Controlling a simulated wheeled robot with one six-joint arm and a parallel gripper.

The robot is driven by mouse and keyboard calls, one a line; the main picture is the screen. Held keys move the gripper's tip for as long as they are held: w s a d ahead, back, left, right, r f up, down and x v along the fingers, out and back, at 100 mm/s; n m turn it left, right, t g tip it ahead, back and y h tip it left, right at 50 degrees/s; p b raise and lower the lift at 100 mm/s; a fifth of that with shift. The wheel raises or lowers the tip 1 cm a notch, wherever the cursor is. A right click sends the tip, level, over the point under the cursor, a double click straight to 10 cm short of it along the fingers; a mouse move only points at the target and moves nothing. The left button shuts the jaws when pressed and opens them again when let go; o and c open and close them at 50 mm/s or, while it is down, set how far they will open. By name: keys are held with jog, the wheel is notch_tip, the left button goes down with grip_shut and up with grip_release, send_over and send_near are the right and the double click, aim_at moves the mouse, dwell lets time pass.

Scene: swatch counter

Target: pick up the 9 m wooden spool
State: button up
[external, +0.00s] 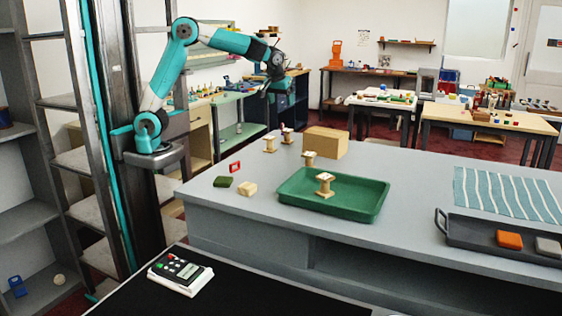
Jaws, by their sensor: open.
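Several wooden spools stand upright on the grey counter (420,190). One spool (325,184) is in the green tray (368,212). Another spool (309,158) stands just behind the tray, by its back edge. Two more spools, one at the left (269,143) and one farther back (287,135), stand on the counter. Any length markings are too small to read, so I cannot tell which is the 9 m spool. My gripper (276,76) is open, empty and raised well above the counter, over the back spools.
A green block (223,181), a cream block (247,188) and a red frame (235,167) lie at the left. A striped cloth (505,194) and a dark tray (455,228) with orange and grey blocks are right.

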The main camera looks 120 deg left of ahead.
aim_at(287, 130)
jog(key=p+x, duration=0.1)
jog(key=x, duration=1)
jog(key=shift+w+a+f+p, duration=0.1)
jog(key=shift+a+f+p, duration=0.2)
jog(key=shift+p+x, duration=0.75)
jog(key=shift+x, duration=2.05)
jog(key=shift+c, duration=0.4)
jog(key=c, duration=0.9)
